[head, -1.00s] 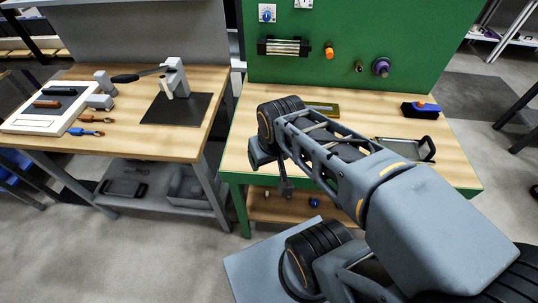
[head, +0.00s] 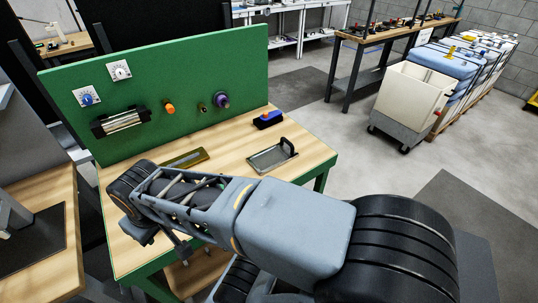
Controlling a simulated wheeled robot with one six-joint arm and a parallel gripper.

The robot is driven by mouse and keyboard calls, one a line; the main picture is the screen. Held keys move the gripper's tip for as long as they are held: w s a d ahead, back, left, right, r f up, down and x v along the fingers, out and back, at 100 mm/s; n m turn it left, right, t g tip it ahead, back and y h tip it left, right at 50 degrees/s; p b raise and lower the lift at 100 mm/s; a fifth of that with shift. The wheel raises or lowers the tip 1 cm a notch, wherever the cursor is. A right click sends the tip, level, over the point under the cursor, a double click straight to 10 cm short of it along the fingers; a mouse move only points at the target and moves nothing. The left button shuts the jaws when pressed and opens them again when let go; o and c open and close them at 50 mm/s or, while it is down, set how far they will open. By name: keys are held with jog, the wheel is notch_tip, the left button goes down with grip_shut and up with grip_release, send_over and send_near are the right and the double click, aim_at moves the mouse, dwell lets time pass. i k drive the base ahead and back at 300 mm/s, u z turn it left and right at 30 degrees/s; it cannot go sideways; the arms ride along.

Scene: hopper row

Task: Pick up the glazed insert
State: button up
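I cannot make out anything that is surely the glazed insert. A flat grey framed piece with a dark handle (head: 270,158) lies on the wooden top of the green bench; whether it has glass cannot be told. My arm reaches across the front of this bench. My gripper (head: 181,250) hangs at the bench's front edge, partly hidden by my own arm links. Its fingers are too small and dark to show whether they are open or shut. No held thing shows.
The green panel (head: 170,75) carries dials, a tube fixture and knobs.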

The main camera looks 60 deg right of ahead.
aim_at(265, 160)
jog(key=z, duration=1.2)
jog(key=k, duration=0.55)
jog(key=z, duration=0.55)
jog(key=i, duration=0.5)
